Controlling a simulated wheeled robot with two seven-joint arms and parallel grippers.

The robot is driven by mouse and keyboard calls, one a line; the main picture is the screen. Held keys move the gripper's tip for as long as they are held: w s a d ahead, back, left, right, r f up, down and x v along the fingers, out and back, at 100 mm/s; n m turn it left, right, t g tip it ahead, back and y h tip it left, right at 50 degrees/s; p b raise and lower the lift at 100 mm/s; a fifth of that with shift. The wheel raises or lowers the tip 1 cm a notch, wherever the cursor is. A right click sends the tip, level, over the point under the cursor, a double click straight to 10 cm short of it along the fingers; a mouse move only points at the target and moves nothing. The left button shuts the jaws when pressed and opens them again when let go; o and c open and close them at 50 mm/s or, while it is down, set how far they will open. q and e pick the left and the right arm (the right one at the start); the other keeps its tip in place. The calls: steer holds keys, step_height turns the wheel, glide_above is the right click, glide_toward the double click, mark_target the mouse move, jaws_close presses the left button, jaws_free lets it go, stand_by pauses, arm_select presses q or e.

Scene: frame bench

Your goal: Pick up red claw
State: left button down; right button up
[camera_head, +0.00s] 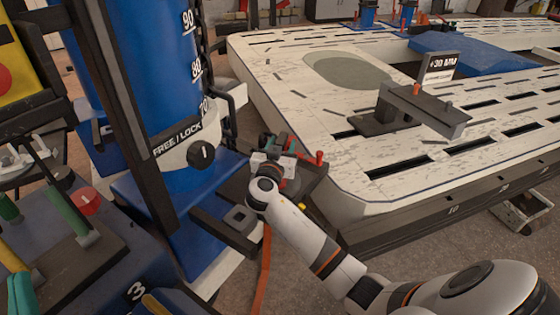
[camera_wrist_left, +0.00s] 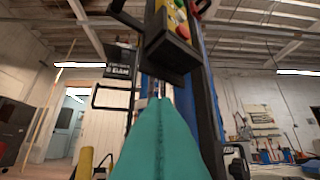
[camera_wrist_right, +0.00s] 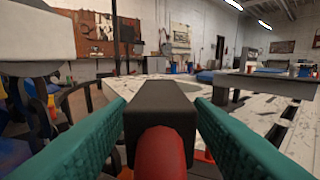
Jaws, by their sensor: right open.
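The red claw, a rounded red piece (camera_wrist_right: 162,154) joined to a dark block (camera_wrist_right: 160,105), sits between the fingers of my right gripper (camera_wrist_right: 162,125) in the right wrist view. Gaps show between it and the teal fingers, which are open on either side. In the head view my right gripper (camera_head: 276,152) is over a small dark stand beside the blue column, and it hides most of the claw there. My left gripper (camera_wrist_left: 160,135) has its teal fingers together with nothing between them, pointing up toward a control box. Its teal fingers (camera_head: 20,292) also show at the head view's lower left.
A blue column (camera_head: 165,80) with a FREE/LOCK knob (camera_head: 201,153) stands left of my right gripper. The large pale slotted bench (camera_head: 300,100) lies to the right, with a dark clamp (camera_head: 425,108) on it. A red-tipped pin (camera_head: 319,157) stands close by my right gripper.

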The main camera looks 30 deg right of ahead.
steer(key=shift+c, duration=0.6)
jaws_close()
steer(key=shift+r, duration=0.1)
arm_select(q)
steer(key=shift+w, duration=0.1)
